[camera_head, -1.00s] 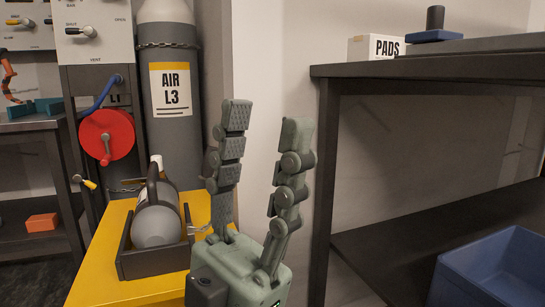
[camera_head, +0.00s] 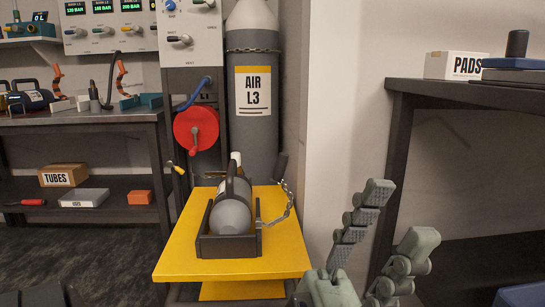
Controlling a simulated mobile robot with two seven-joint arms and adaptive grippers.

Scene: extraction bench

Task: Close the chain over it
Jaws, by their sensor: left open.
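A grey bottle (camera_head: 231,212) with a dark handle lies in a dark cradle (camera_head: 228,246) on a yellow-topped stand (camera_head: 185,262). A thin metal chain (camera_head: 291,207) hangs in a loose curve at the cradle's right side, from near a dark upright piece (camera_head: 281,165) down towards the cradle. Whether either end is fastened I cannot tell. My left gripper (camera_head: 398,215) is at the lower right, its grey-green fingers spread and empty, apart from the chain and to the right of the stand. My right gripper is not in view.
A tall grey AIR L3 cylinder (camera_head: 254,135) stands behind the stand, with another chain (camera_head: 252,50) around it. A red hand wheel (camera_head: 196,129) is on the left. A dark shelf unit (camera_head: 405,140) stands on the right. Open floor (camera_head: 110,260) lies left of the stand.

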